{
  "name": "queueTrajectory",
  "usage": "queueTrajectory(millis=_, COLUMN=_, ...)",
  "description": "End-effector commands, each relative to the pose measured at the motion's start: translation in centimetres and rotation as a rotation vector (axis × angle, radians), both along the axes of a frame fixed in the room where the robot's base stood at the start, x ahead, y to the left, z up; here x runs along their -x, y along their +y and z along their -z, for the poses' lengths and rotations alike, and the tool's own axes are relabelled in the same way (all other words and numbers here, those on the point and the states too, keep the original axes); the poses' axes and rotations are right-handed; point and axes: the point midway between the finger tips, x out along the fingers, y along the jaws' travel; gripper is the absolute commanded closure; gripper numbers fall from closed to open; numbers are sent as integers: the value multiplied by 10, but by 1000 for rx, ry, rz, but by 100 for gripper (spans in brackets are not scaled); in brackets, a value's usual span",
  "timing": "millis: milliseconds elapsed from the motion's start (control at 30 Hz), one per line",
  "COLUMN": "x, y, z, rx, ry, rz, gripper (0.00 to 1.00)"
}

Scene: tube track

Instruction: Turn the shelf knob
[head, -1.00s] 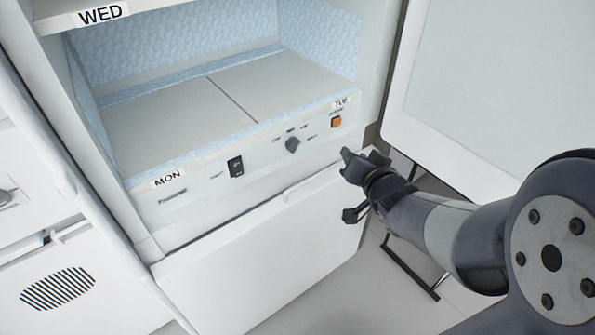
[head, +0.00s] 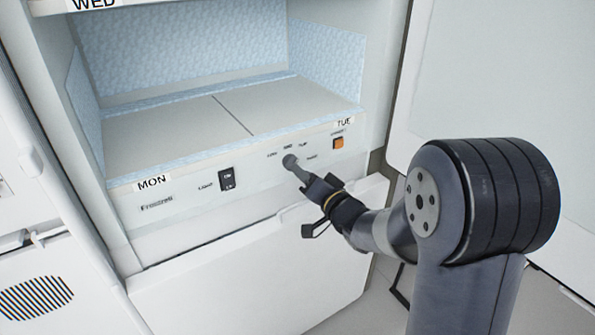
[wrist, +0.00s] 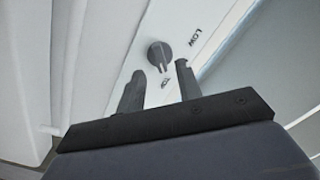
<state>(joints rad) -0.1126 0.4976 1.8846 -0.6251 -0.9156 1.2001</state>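The shelf knob (head: 289,160) is a small round grey dial on the white control panel under the shelf, between the light switch and the orange button. In the wrist view the knob (wrist: 159,55) shows a raised grip bar and sits just beyond the fingertips, between them and a little above. My gripper (head: 305,178) is just below and right of the knob in the head view, pointing at it. I cannot tell if a fingertip touches the knob.
A black light switch (head: 227,181) and an orange button (head: 338,143) flank the knob on the panel. A white drawer front (head: 250,275) lies below. The lined shelf (head: 180,130) above is empty. A white door panel (head: 480,80) stands at the right.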

Motion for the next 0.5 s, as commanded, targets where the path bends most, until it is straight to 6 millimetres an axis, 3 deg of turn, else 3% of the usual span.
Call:
queueTrajectory(millis=200, x=-23, y=16, z=1, rx=0, ry=1, rz=1, gripper=66)
queueTrajectory(millis=500, x=-30, y=20, z=0, rx=0, ry=1, rz=2, gripper=66)
